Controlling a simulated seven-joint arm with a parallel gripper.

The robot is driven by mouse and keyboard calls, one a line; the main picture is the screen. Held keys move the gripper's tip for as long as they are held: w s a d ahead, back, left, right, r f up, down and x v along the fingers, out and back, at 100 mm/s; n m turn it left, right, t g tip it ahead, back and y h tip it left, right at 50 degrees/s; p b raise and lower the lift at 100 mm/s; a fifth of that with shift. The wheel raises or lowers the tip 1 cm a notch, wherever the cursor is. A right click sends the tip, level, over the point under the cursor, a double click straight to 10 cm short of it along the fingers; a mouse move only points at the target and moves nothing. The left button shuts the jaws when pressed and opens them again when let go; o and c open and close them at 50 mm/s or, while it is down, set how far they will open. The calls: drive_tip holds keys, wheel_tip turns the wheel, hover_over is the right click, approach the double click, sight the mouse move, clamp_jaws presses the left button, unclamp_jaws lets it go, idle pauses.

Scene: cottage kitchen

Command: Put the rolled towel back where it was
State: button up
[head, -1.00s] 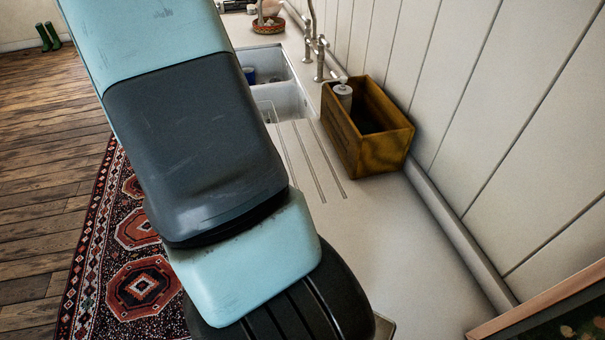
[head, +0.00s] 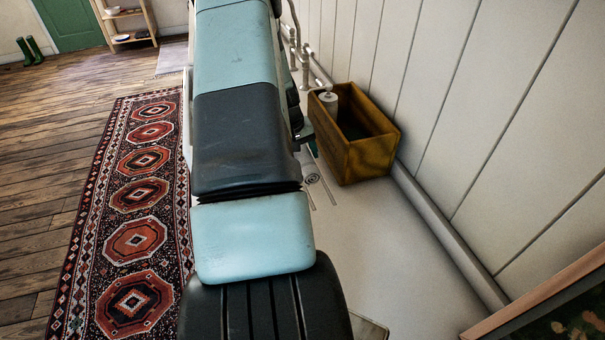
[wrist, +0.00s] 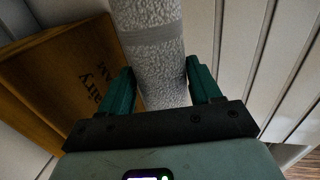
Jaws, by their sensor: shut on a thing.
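In the wrist view the rolled towel (wrist: 158,62) is a pale, rough-textured roll with a smoother grey band. It runs from the top edge down between the two green fingers of my gripper (wrist: 162,80), which is shut on it. In the head view my arm hides most of the gripper. A small pale round end with a spiral pattern (head: 312,179), seemingly the towel's end, shows over the counter just left of the wooden box. I cannot tell whether the towel touches the counter.
The wooden box (head: 372,158) with a pump bottle (head: 328,97) in it stands against the panelled wall. It also fills the left of the wrist view (wrist: 70,75). The counter (head: 390,255) is bare in front of the box. A framed picture (head: 550,315) is at lower right.

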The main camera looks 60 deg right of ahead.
drive_tip(key=shift+f, duration=3)
drive_tip(key=shift+f, duration=0.1)
drive_tip(key=o, duration=1.2)
drive_tip(key=shift+c, duration=0.2)
drive_tip(key=v, duration=1.2)
